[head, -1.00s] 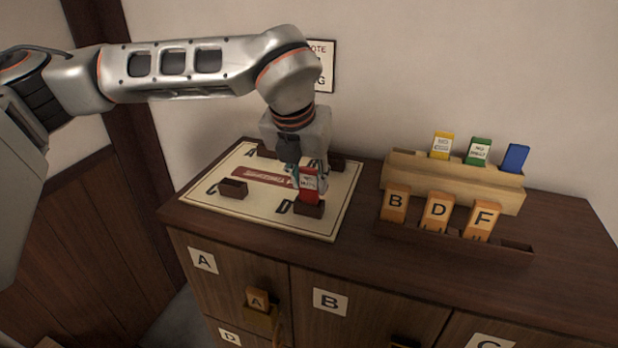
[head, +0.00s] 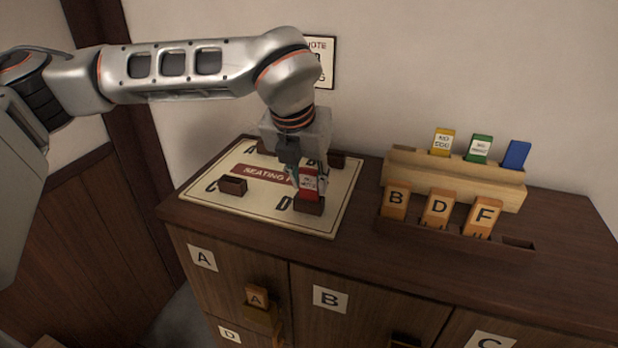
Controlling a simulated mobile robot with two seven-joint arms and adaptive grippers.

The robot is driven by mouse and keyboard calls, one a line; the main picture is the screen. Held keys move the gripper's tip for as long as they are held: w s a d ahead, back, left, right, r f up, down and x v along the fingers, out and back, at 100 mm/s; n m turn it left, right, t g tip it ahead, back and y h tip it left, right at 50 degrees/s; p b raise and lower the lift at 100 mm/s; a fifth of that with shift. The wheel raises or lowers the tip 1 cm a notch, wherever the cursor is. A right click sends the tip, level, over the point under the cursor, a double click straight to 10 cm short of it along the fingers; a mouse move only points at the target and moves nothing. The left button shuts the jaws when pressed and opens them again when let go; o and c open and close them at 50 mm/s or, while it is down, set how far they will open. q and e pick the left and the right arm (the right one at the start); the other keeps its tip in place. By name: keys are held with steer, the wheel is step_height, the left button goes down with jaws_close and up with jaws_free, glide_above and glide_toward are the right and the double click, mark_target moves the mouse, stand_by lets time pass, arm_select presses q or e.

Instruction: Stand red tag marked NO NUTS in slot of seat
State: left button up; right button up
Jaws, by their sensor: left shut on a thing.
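The red tag (head: 308,184) with a white label stands upright at the brown slot block (head: 309,205) beside the letter D on the seating board (head: 335,218). The tag's lower end is at the top of the block; I cannot tell how deep it sits. The label's print is too small to read surely. My left gripper (head: 311,178) comes down from above and is shut on the red tag. Another slot block (head: 233,186) stands empty by the letter C. Blocks at the back of the board are partly hidden by my gripper. My right gripper is not in view.
A wooden rack (head: 455,177) at the right holds yellow (head: 443,142), green (head: 479,148) and blue (head: 516,154) tags. Orange tags B (head: 395,202), D (head: 438,209) and F (head: 482,217) stand in a dark tray (head: 515,247) before it. Drawers are below.

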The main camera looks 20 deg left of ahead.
arm_select(q)
steer(key=shift+f, duration=0.15)
steer(key=o, duration=1.6)
steer(key=shift+o, duration=0.2)
steer(key=shift+r+p, duration=1.9)
steer(key=shift+r, duration=1.7)
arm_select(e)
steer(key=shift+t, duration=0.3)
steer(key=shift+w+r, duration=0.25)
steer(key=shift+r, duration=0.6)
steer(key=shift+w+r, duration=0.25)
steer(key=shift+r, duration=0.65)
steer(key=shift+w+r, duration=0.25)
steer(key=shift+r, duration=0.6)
arm_select(q)
steer(key=shift+f, duration=0.1)
